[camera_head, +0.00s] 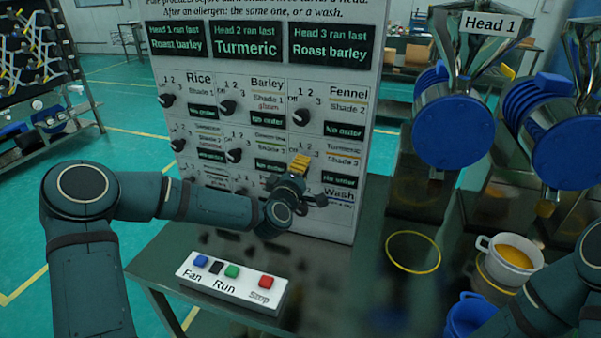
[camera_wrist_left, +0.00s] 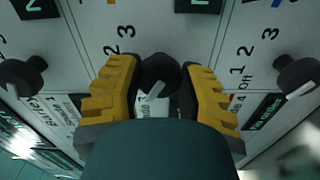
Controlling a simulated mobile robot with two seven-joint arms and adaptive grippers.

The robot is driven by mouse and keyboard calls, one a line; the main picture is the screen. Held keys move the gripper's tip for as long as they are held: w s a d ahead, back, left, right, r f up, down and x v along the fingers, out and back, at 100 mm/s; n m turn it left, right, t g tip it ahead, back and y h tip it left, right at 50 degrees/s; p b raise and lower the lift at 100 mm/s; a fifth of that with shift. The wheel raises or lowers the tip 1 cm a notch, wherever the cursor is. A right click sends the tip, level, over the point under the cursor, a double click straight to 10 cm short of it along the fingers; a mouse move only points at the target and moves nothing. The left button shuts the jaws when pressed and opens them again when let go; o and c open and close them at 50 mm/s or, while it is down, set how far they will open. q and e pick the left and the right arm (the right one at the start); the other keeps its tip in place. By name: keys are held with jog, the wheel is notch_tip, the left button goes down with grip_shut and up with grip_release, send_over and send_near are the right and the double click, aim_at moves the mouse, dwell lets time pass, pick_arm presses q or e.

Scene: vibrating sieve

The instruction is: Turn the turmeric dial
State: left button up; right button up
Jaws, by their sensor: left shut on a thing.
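The panel (camera_head: 260,65) carries rows of black dials with labels. The Turmeric Shade 3 label (camera_head: 343,147) is in the right column, second row. My left gripper (camera_head: 300,165) is up against the panel just left of that label, and its yellow fingers and body hide the dial there. In the left wrist view, a black dial (camera_wrist_left: 160,73) with a pale pointer sits between the two yellow fingers, which are closed around it. My right forearm shows at the lower right, but its gripper is out of view.
Neighbouring dials (camera_wrist_left: 296,74) stand close on both sides of the left fingers. A switch box (camera_head: 232,283) with Fan, Run and Stop buttons lies on the table below the arm. A pot of orange powder (camera_head: 510,257) and blue-covered sieve heads (camera_head: 453,132) are at the right.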

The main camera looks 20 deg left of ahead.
pick_arm(q)
jog(key=shift+d, duration=0.1)
jog(key=o, duration=1.2)
jog(key=shift+o, duration=0.2)
jog(key=s, duration=1.2)
jog(key=shift+a, duration=0.2)
